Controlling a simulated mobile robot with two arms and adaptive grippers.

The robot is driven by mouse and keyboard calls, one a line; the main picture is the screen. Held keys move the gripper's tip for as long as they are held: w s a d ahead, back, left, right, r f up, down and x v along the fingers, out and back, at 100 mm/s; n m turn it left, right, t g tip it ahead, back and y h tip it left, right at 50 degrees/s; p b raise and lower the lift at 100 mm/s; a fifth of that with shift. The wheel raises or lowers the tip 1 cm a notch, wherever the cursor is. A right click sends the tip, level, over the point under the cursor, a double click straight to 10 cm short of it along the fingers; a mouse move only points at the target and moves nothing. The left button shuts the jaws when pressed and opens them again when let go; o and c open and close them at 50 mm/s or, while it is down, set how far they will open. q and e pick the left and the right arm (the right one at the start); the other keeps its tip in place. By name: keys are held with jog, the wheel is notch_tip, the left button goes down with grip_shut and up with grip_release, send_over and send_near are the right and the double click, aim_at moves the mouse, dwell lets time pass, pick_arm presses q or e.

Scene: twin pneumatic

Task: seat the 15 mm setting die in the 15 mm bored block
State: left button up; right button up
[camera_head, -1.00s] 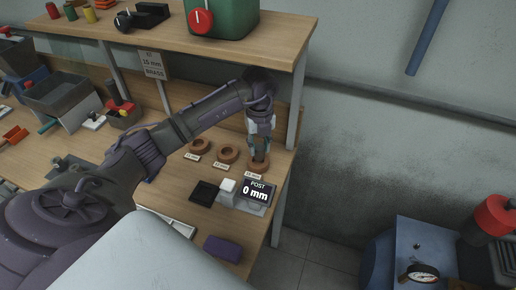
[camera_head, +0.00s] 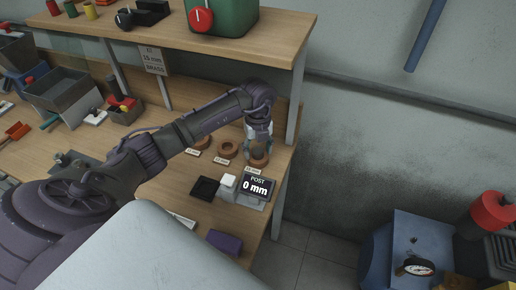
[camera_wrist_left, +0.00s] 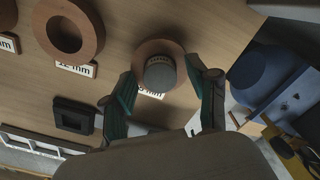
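The setting die (camera_wrist_left: 160,76), a grey round piece with lettering, stands over the rightmost brown ring-shaped bored block (camera_wrist_left: 152,47) in the left wrist view. How deep it sits in the bore is hidden. My left gripper (camera_wrist_left: 165,78) has one finger on each side of the die, with a visible gap to it. In the head view my left gripper (camera_head: 259,152) is low over that block (camera_head: 258,163), and its fingers hide the die. The block's size label is partly covered. My right gripper is not in view.
A shelf (camera_head: 220,40) overhangs behind.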

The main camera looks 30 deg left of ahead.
aim_at(258, 151)
pick_arm(q)
jog(key=shift+r, duration=0.65)
notch_tip(258, 151, up, 5)
jog(key=shift+r+b, duration=0.15)
jog(key=shift+b, duration=0.6)
jog(key=shift+r, duration=0.6)
